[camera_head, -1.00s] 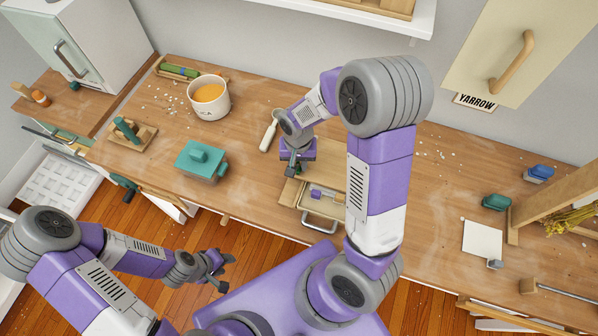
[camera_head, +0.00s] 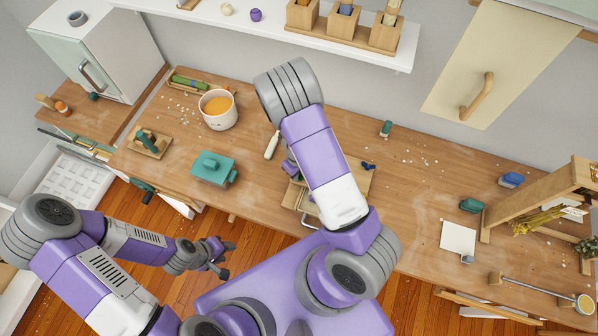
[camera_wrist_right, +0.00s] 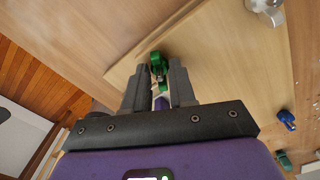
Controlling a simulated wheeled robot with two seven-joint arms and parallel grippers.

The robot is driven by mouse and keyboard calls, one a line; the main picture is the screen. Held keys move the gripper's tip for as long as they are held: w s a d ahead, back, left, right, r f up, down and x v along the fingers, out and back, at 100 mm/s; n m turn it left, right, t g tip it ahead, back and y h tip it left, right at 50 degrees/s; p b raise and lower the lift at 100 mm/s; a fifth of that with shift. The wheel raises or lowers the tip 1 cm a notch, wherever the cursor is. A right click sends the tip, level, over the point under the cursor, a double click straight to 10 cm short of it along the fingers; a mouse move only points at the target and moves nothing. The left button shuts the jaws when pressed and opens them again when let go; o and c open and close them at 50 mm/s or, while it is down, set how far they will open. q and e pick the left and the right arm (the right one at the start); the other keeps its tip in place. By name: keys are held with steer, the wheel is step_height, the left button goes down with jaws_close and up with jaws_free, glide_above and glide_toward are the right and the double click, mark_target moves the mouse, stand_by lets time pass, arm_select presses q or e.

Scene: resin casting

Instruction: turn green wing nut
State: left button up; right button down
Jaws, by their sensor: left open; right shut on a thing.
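In the right wrist view the green wing nut (camera_wrist_right: 157,62) sits between the fingertips of my right gripper (camera_wrist_right: 158,74), which is shut on it. It is over a pale wooden board, which also shows in the head view (camera_head: 357,190). In the head view my right arm hides the green wing nut and the right gripper. A blue wing nut (camera_wrist_right: 287,119) lies right of the gripper and also shows in the head view (camera_head: 369,165). My left gripper (camera_head: 222,262) is open and empty, in front of the bench over the floor.
A white square (camera_head: 458,238) lies right; bench between is mostly clear.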

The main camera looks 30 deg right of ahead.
steer(key=m, duration=0.1)
steer(key=m+p, duration=0.1)
steer(key=m, duration=0.1)
steer(key=shift+s+r, duration=0.15)
steer(key=shift+r, duration=0.2)
steer(key=shift+w+f+m, duration=0.2)
steer(key=shift+f+m, duration=0.1)
steer(key=shift+m, duration=0.2)
steer(key=shift+d+f, duration=0.1)
steer(key=c, duration=0.9)
jaws_free()
steer(key=shift+s, duration=0.1)
steer(key=shift+c, duration=0.2)
arm_select(q)
steer(key=shift+w+r, duration=0.2)
steer(key=shift+r, duration=1)
arm_select(e)
steer(key=shift+o, duration=0.5)
step_height(320, 180, up, 8)
steer(key=p, duration=0.2)
steer(key=shift+f+p, duration=0.15)
steer(key=shift+p, duration=0.15)
arm_select(q)
step_height(320, 180, up, 3)
steer(key=shift+f, duration=0.1)
steer(key=shift+s, duration=0.15)
arm_select(e)
steer(key=shift+f, duration=0.1)
